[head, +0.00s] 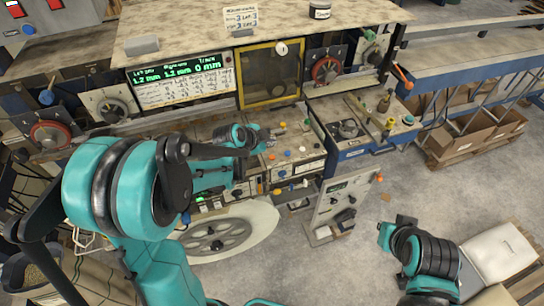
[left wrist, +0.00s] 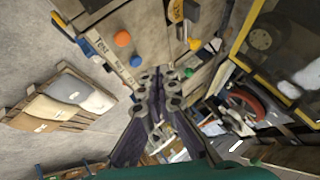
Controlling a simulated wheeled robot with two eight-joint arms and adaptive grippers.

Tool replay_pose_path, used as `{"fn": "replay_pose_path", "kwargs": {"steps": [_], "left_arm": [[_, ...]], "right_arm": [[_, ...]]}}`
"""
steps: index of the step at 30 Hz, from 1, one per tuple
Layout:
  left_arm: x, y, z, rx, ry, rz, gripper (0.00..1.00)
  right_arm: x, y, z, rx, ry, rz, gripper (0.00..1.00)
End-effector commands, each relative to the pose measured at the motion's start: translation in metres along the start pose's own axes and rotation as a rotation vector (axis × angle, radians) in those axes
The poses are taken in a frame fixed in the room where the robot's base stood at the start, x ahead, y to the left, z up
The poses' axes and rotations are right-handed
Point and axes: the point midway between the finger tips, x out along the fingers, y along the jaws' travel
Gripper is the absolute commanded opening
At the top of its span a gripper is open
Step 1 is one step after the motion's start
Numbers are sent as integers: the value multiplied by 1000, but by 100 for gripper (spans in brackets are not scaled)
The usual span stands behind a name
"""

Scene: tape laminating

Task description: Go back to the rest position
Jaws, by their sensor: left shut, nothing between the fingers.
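My left gripper (head: 266,139) is over the control panel (head: 296,158) of the laminating machine in the head view. In the left wrist view its fingers (left wrist: 156,84) come together with nothing held between them. The panel's orange button (left wrist: 122,38) and blue button (left wrist: 136,60) show beyond the fingertips. I cannot tell whether the fingertips touch the panel. Part of my right arm (head: 428,262) shows at the lower right of the head view, but its gripper is not clearly visible.
The machine has a green-text display (head: 182,72), a yellow-framed window (head: 270,75) and a large pale wheel (head: 222,234) below. A grey control box (head: 341,205) stands right of the wheel. Cardboard boxes (head: 468,137) sit on a pallet at right. Grey floor is open between.

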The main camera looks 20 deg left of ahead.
Motion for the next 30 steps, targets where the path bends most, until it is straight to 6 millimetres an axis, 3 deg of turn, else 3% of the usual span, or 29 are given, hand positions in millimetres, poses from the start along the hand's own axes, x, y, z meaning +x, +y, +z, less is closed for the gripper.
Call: {"fn": "replay_pose_path", "kwargs": {"steps": [10, 14, 17, 23, 30], "left_arm": [[0, 0, 0, -1, 0, 0, 0], [-4, 10, 2, -43, -12, 4, 0], [-13, 31, 7, -136, -39, 8, 0], [-43, 98, 30, -427, -123, -2, 0], [-69, 183, 77, -781, -215, -68, 0]], "right_arm": [[0, 0, 0, 0, 0, 0, 0], [10, 0, 7, 0, 0, 0, 0], [28, 0, 20, 0, 0, 0, 0], [76, 0, 54, 0, 0, 0, 0], [126, 0, 90, 0, 0, 0, 0]]}}
